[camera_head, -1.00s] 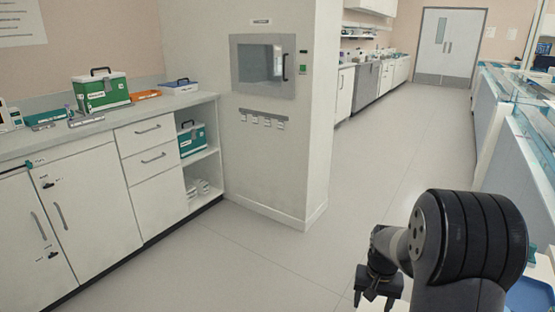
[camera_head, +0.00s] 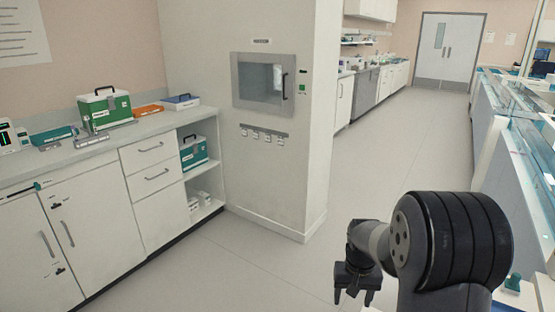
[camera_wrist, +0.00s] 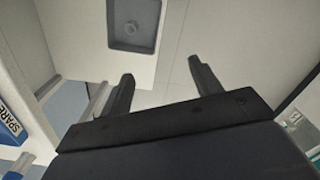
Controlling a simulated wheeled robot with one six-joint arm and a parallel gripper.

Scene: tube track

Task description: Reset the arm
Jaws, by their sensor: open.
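My gripper (camera_head: 354,297) is at the lower right of the head view, pointing down at the end of my dark arm, with bare floor behind it. In the wrist view my gripper (camera_wrist: 163,85) shows two dark fingers spread apart with nothing between them. It touches nothing that I can see.
A white counter (camera_head: 150,127) with drawers runs along the left, bearing a green case (camera_head: 104,106) and an orange tray (camera_head: 149,110). A wall hatch (camera_head: 263,81) is set in the pillar. A glass-topped bench (camera_head: 515,130) stands at right. The floor (camera_head: 375,150) between is clear.

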